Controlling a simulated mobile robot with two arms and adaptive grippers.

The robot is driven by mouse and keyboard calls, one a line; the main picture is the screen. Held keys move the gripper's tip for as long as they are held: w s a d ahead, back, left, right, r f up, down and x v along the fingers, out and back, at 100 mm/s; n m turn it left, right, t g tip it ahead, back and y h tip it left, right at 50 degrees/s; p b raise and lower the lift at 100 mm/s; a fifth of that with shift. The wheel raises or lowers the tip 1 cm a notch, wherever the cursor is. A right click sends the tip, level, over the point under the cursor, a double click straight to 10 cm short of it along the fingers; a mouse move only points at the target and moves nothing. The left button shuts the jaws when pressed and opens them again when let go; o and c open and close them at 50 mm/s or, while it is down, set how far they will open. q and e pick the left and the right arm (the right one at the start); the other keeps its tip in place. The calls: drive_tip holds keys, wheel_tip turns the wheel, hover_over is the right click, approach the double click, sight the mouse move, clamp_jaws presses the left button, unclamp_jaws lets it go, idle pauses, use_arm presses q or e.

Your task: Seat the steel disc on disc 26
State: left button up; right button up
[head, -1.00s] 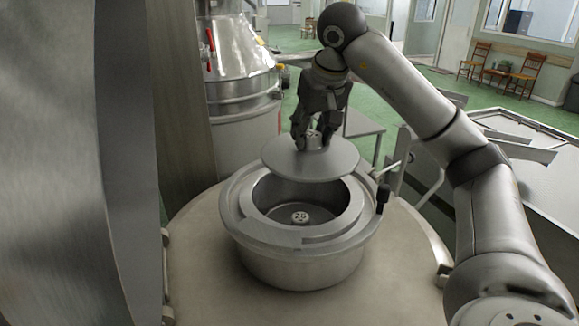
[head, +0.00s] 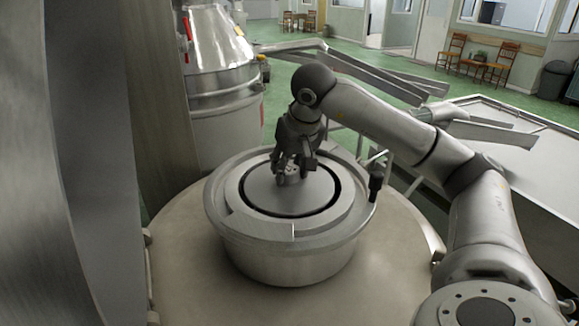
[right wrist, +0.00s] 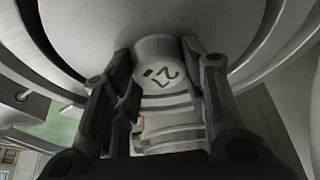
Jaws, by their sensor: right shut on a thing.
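The steel disc (head: 312,192) is in the round opening of a steel bowl (head: 290,262), with a dark ring-shaped gap around its edge. My right gripper (head: 291,176) is shut on the disc's central knob from above. In the right wrist view the fingers (right wrist: 162,90) clasp the sides of this knob (right wrist: 158,60), marked with what looks like 27. My left gripper is out of view.
The bowl stands on a wide round beige top (head: 190,270). A dark-knobbed clamp (head: 376,182) rises at the bowl's right rim. A large metal drum (head: 226,120) stands behind, a steel tank (head: 540,170) at right. A tall metal panel (head: 95,120) blocks the left.

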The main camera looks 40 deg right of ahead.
sight(290, 181)
drive_tip(key=shift+f+b, duration=0.4)
drive_tip(key=shift+f, duration=0.05)
wheel_tip(290, 181, down, 3)
drive_tip(key=b, duration=0.3)
drive_tip(key=shift+f, duration=0.15)
wheel_tip(290, 181, down, 3)
drive_tip(key=b, duration=0.2)
drive_tip(key=shift+f+b, duration=0.1)
drive_tip(key=shift+b, duration=0.25)
drive_tip(key=shift+f, duration=0.1)
drive_tip(key=shift+f+b, duration=0.45)
drive_tip(key=shift+f, duration=0.05)
drive_tip(key=o, duration=1.4)
drive_tip(key=v, duration=1.2)
